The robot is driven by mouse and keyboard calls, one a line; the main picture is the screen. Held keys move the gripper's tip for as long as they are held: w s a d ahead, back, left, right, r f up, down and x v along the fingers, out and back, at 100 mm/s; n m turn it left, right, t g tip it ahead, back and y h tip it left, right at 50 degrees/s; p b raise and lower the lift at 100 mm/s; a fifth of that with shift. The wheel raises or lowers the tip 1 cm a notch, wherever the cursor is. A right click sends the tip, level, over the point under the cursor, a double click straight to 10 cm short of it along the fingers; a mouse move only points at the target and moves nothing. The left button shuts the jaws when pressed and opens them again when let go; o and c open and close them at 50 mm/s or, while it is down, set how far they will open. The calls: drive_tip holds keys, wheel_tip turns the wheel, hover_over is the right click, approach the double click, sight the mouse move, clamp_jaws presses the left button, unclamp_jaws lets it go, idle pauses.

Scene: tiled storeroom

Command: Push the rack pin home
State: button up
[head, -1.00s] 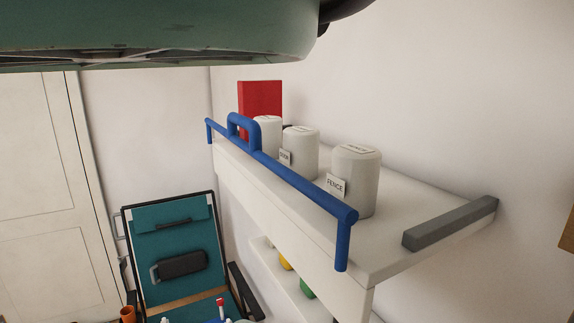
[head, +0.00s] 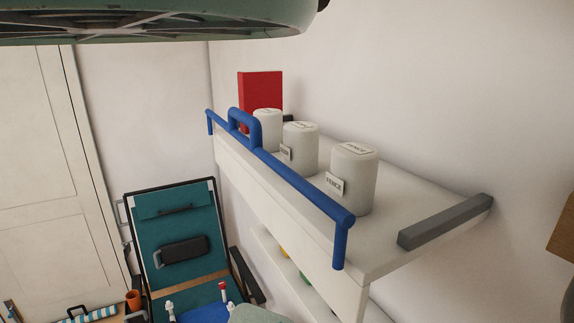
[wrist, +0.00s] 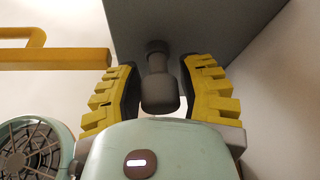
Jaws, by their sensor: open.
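In the wrist view, a dark grey pin (wrist: 160,92) with a thick rounded head sticks out from a grey panel (wrist: 215,25). A short neck and collar show where it meets the panel. My gripper (wrist: 161,66) is open, with one yellow ridged finger on each side of the pin. Gaps show between the dark finger pads and the pin head. How deep the pin sits cannot be told. The pin is not seen in the head view.
A yellow bar (wrist: 55,58) with a loop runs left of the pin. In the head view, a white shelf (head: 420,205) has a blue rail (head: 290,175), white canisters (head: 354,180), a red box (head: 260,95) and a grey strip (head: 445,222). A teal chair-like frame (head: 170,215) stands lower left.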

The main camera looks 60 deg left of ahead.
clamp_jaws()
drive_tip(key=shift+f+b, duration=0.1)
drive_tip(key=shift+b, duration=0.2)
drive_tip(key=shift+s+f+b, duration=0.1)
drive_tip(key=shift+b, duration=0.45)
drive_tip(key=b, duration=0.3)
drive_tip(key=shift+s+a+m+g, duration=0.15)
drive_tip(key=shift+m+g, duration=0.15)
drive_tip(key=shift+g, duration=0.1)
drive_tip(key=shift+b, duration=0.5)
drive_tip(key=shift+a+b, duration=0.35)
drive_tip(key=shift+b, duration=0.4)
drive_tip(key=shift+r, duration=0.2)
drive_tip(key=shift+w, duration=0.2)
